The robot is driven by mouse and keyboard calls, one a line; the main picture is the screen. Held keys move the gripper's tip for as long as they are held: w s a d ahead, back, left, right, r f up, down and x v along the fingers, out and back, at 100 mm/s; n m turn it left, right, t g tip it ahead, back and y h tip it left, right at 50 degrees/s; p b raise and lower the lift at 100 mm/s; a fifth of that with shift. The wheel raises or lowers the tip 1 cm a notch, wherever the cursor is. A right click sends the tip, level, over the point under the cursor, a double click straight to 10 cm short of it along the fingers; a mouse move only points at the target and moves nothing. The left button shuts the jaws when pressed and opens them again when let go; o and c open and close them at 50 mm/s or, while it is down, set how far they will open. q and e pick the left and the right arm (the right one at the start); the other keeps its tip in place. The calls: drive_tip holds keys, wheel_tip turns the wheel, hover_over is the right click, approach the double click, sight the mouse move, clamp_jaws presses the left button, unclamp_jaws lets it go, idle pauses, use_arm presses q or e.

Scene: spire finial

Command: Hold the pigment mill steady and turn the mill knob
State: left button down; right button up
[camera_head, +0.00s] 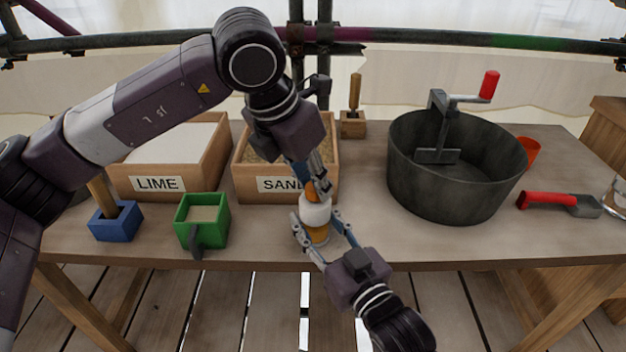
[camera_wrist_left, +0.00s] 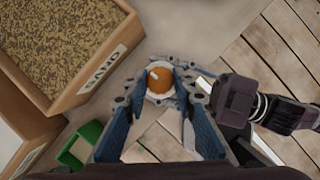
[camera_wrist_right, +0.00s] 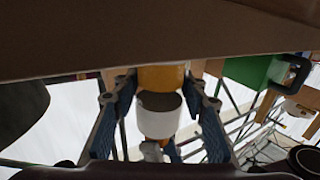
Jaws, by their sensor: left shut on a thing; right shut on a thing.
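The pigment mill, with a white upper part (camera_head: 315,211) and an orange lower body (camera_head: 317,235), is upright near the table's front edge. My left gripper (camera_head: 317,187) comes from above and is shut on the orange mill knob; the knob (camera_wrist_left: 160,81) shows between its fingers in the left wrist view. My right gripper (camera_head: 322,238) comes from the front and is shut around the mill body. In the right wrist view the orange body (camera_wrist_right: 161,78) and white part (camera_wrist_right: 158,118) show between its fingers. The mill's underside is hidden.
Behind the mill are the SAND box (camera_head: 244,180) and LIME box (camera_head: 128,180). A green container (camera_head: 218,232) and a blue block (camera_head: 117,228) stand left. A large grey tub (camera_head: 430,190) with a red-handled crank and a red-handled trowel (camera_head: 545,199) are right.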

use_arm(q)
drive_tip(key=c, duration=1.6)
unclamp_jaws()
drive_tip(key=shift+r, duration=0.1)
drive_tip(key=v, duration=1.2)
use_arm(e)
drive_tip(key=o, duration=1.3)
